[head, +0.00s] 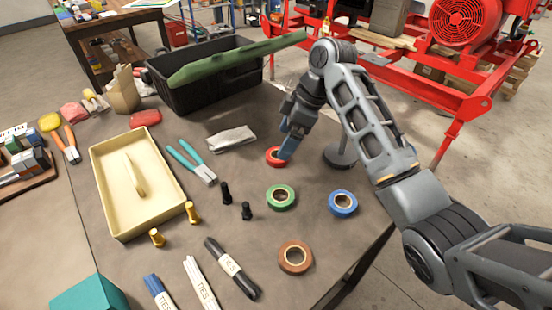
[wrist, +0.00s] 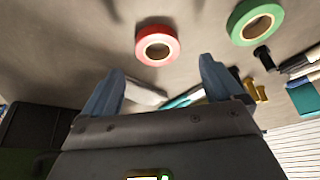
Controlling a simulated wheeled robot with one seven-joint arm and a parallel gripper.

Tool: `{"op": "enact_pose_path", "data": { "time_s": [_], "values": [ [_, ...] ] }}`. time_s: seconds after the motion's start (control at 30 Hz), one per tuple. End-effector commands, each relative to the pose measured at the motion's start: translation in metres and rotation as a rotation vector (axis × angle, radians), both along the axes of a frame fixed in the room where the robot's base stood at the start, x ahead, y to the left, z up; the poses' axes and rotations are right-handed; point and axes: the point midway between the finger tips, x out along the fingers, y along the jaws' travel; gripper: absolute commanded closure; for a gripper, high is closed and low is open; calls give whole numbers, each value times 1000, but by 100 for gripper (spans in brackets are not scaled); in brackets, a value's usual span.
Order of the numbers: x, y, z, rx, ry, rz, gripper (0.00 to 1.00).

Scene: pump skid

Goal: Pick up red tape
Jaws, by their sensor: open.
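A green tape (head: 281,197), a blue tape (head: 343,204) and a brown tape (head: 295,257) lie nearby. Teal pliers (head: 192,163), a white cloth (head: 231,138) and a black crate (head: 205,82) are to the left and behind.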

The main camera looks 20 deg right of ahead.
Motion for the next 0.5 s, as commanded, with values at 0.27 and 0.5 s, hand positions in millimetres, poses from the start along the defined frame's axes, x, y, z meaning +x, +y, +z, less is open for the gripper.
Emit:
{"op": "enact_pose_path", "data": {
  "time_s": [0.27,0.5],
  "values": [
    [6,8,-36,0,1,0,7],
    [9,13,-50,-1,0,0,7]
  ]
}}
